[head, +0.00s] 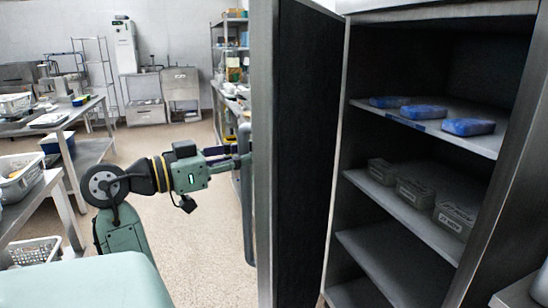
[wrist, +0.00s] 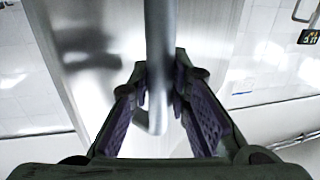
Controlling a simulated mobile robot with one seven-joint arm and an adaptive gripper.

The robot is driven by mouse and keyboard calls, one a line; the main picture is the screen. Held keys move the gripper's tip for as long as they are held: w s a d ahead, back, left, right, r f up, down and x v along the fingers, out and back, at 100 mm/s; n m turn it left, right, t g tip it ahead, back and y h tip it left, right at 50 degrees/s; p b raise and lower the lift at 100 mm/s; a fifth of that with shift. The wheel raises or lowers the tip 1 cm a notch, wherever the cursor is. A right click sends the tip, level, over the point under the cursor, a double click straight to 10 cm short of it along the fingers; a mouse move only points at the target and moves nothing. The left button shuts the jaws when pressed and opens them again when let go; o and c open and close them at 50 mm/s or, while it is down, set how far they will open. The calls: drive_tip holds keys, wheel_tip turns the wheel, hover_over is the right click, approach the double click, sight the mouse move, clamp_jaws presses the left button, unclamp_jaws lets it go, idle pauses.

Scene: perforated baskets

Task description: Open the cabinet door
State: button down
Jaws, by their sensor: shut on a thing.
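The cabinet door (head: 308,130) stands wide open in the head view, its dark inner face toward me. The cabinet (head: 440,112) is on the right, with its shelves exposed. A long vertical metal handle (head: 248,215) is on the door's outer side. In the wrist view the handle (wrist: 159,40) runs down between the fingers of my gripper (wrist: 160,88), which is shut on it. In the head view my gripper reaches the handle from the left, and its fingertips are partly hidden by the handle and the door edge.
Blue packs (head: 468,127) lie on an upper shelf, and clear containers (head: 415,190) stand on the shelf below. Metal tables (head: 75,118) with perforated baskets (head: 22,175) line the left side. The floor (head: 205,240) between the tables and the door is clear.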

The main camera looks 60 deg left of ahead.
drive_tip(key=shift+s+a+r, duration=0.1)
drive_tip(key=shift+s+a, duration=0.2)
drive_tip(key=shift+a, duration=0.35)
drive_tip(key=c, duration=1.5)
unclamp_jaws()
drive_tip(key=s, duration=0.8)
drive_tip(key=s+a, duration=0.1)
drive_tip(key=s, duration=0.3)
